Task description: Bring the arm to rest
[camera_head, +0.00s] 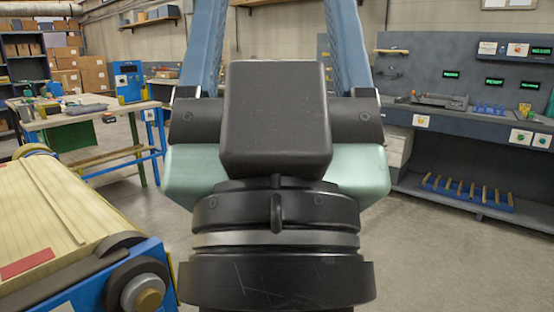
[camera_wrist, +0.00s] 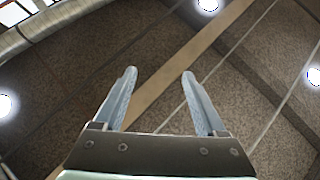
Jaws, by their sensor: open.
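My gripper shows in the wrist view (camera_wrist: 159,75), its two pale fingers spread apart with nothing between them. Behind the fingers, the wrist view shows a ceiling with beams and round bright lamps, so my gripper points upward. In the head view my arm's wrist stands upright in the middle, very close, and the two blue fingers run off the top edge. The fingertips are out of the head view. My wrist hides the middle of the room.
A conveyor (camera_head: 60,215) with a slatted belt is close at the left. A workbench (camera_head: 90,118) with tools stands behind it. A grey bench (camera_head: 470,119) with green displays and a lower shelf (camera_head: 505,211) is at the right. The floor (camera_head: 430,265) at the right front is clear.

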